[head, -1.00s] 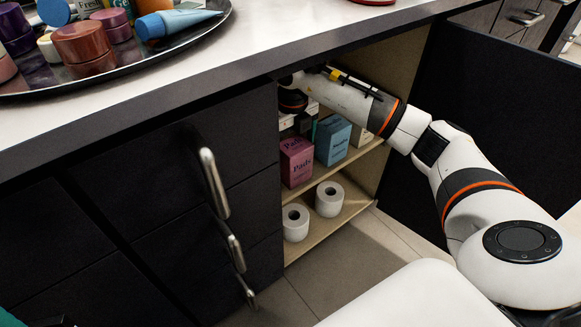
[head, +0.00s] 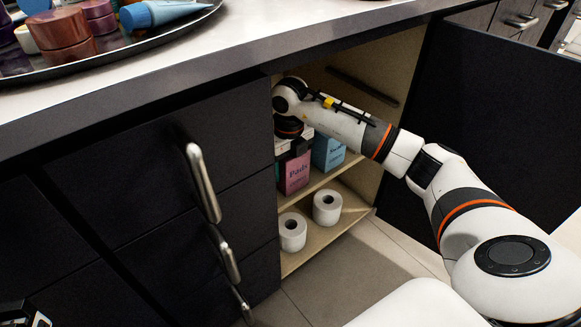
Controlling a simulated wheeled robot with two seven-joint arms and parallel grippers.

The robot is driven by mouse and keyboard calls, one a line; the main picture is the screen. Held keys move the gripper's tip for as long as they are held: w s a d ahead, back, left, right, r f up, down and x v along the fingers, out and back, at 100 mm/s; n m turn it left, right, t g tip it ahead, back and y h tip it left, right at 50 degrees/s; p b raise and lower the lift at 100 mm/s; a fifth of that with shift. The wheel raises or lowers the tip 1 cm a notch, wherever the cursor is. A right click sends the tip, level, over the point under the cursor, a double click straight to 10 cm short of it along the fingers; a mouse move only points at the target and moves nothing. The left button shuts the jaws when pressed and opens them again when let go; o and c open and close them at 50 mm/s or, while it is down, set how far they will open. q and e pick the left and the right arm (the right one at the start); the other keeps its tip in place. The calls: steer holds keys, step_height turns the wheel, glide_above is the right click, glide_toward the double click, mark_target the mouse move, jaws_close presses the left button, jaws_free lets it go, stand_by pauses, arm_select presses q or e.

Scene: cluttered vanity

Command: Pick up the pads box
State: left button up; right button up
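The pink pads box (head: 294,174) stands on the upper shelf inside the open cabinet, with "Pads" printed on its front. My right arm reaches into the cabinet from the right. Its wrist is bent down, and the dark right gripper (head: 296,148) is at the top of the pads box, covering its upper part. The fingers are too dark and small to tell whether they are open, shut or touching the box. Part of my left gripper (head: 25,314) shows in the bottom left corner, cut off by the frame edge; its opening is unclear.
A blue box (head: 329,153) stands right of the pads box. Two white rolls (head: 327,206) sit on the lower shelf. The open cabinet door (head: 500,110) is at the right. Drawers with metal handles (head: 203,184) are at the left. A tray (head: 110,52) of cosmetics rests on the countertop.

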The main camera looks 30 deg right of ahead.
steer(key=shift+c, duration=0.8)
